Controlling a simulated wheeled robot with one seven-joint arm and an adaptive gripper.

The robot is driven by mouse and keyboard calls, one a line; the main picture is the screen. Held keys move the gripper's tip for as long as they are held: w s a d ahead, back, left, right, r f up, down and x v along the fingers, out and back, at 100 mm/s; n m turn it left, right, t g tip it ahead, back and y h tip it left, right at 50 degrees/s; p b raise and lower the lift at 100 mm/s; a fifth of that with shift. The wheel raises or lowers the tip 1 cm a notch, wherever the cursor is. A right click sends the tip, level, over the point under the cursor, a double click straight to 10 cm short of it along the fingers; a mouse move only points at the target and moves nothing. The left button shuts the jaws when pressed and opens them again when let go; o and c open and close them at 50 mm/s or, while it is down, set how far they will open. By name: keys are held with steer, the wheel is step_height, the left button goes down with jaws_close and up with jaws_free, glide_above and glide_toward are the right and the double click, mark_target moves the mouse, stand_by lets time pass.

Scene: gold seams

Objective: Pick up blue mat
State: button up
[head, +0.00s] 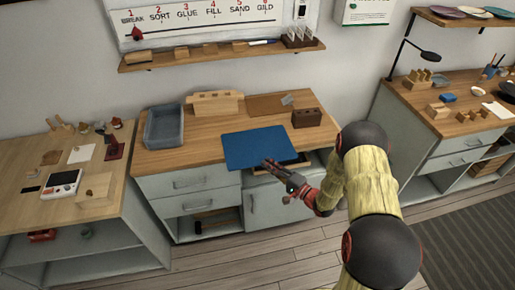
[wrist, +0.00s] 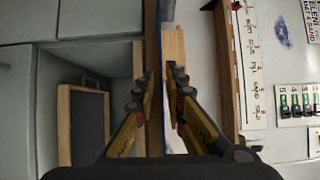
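The blue mat (head: 256,146) lies flat on the wooden top of the middle bench, at its front edge. In the wrist view the mat (wrist: 158,40) shows edge-on as a thin blue strip. My gripper (head: 268,165) is at the mat's front edge in the head view. In the wrist view my gripper (wrist: 159,80) is open, with one finger on each side of the strip. A narrow gap shows between the fingers. Whether either fingertip touches the mat cannot be told.
A grey tray (head: 165,126) stands left of the mat, and a brown block with holes (head: 306,118) right of it. A wooden rack (head: 215,103) stands behind. A drawer (head: 290,164) is partly open below the mat's right front corner.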

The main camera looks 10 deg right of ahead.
mark_target(259, 157)
steer(key=shift+b+x, duration=1)
steer(key=shift+x, duration=2.05)
steer(key=shift+d+r, duration=0.1)
steer(key=shift+c, duration=0.5)
jaws_close()
